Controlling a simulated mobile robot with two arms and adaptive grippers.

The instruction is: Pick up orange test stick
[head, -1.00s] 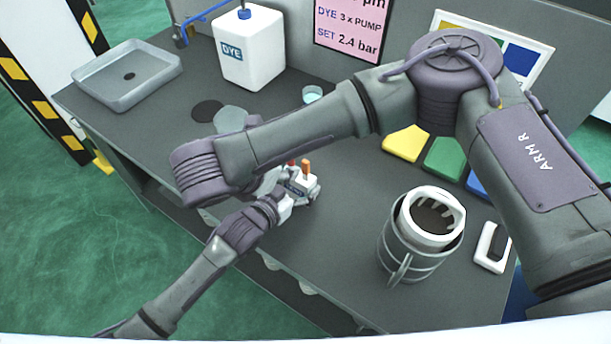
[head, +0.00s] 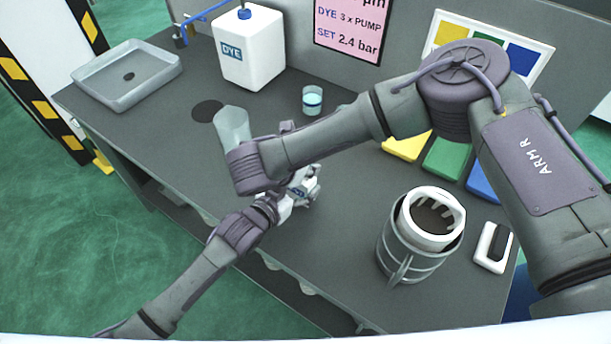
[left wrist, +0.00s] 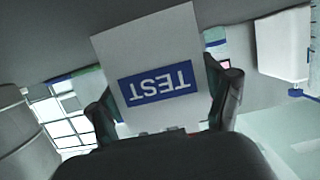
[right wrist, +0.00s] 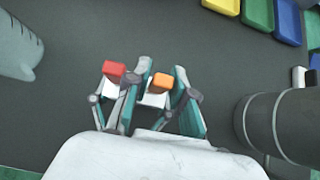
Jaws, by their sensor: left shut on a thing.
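The orange test stick (right wrist: 160,82) shows in the right wrist view as an orange cap on a white shaft. My right gripper (right wrist: 162,68) is open, with one finger on each side of it. The red-capped stick (right wrist: 114,70) stands just left of my right gripper's left finger. My left gripper (left wrist: 165,105) is shut on a white block (left wrist: 150,50) with a blue TEST label, upside down in the left wrist view. The block also shows in the head view (head: 297,192). In the head view my right arm hides the stick caps.
A frosted tumbler (head: 232,126) stands left of my right wrist. A small glass (head: 312,100) and the DYE container (head: 250,50) stand behind.

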